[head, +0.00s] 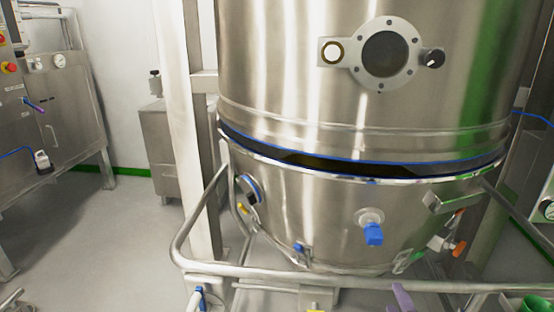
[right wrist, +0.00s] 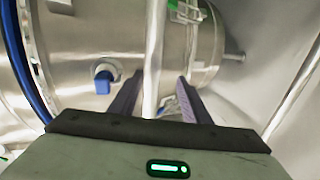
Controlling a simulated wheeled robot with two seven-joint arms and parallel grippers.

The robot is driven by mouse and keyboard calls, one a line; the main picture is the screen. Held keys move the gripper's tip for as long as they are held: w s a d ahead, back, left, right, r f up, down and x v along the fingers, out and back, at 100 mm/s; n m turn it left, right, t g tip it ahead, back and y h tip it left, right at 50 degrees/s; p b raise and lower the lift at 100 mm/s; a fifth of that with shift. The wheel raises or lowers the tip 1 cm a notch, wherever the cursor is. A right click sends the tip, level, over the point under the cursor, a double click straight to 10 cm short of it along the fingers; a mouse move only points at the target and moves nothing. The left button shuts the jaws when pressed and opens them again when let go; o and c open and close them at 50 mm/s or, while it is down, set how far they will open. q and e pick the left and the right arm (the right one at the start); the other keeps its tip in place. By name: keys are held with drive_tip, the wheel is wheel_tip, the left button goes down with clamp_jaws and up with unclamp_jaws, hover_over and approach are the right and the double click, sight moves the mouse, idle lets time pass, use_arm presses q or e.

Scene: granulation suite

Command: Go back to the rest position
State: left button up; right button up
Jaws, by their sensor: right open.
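My right gripper (head: 402,297) shows only as a purple finger at the bottom edge of the head view, by the tubular push rail (head: 350,280) of the bowl trolley. In the right wrist view the right gripper (right wrist: 160,77) has its two dark purple fingers apart. The steel rail (right wrist: 155,45) appears between them, with nothing clamped. I cannot tell how deep the rail sits between the fingers. The steel bowl (head: 320,215) is below the large upper vessel (head: 290,70), with a dark gap between their rims. My left gripper is not in view.
A blue-capped port (head: 373,234) sticks out of the bowl front. A white column (head: 185,120) stands left of the vessel. A steel cabinet with gauges (head: 60,90) is at far left. Grey floor (head: 110,220) is open between the cabinet and the trolley.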

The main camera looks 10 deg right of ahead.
drive_tip(key=s+a+f+m+g+y+p, duration=0.1)
drive_tip(key=s+a+f+m+g+y, duration=0.2)
drive_tip(key=s+a+m, duration=0.3)
drive_tip(key=s+a+f+m+g+y+p, duration=0.1)
drive_tip(key=s+a+f+m+g+y, duration=0.2)
drive_tip(key=s+a, duration=0.9)
drive_tip(key=s+f+m, duration=0.3)
drive_tip(key=s, duration=0.2)
drive_tip(key=shift+a+f, duration=0.25)
drive_tip(key=shift+c, duration=0.4)
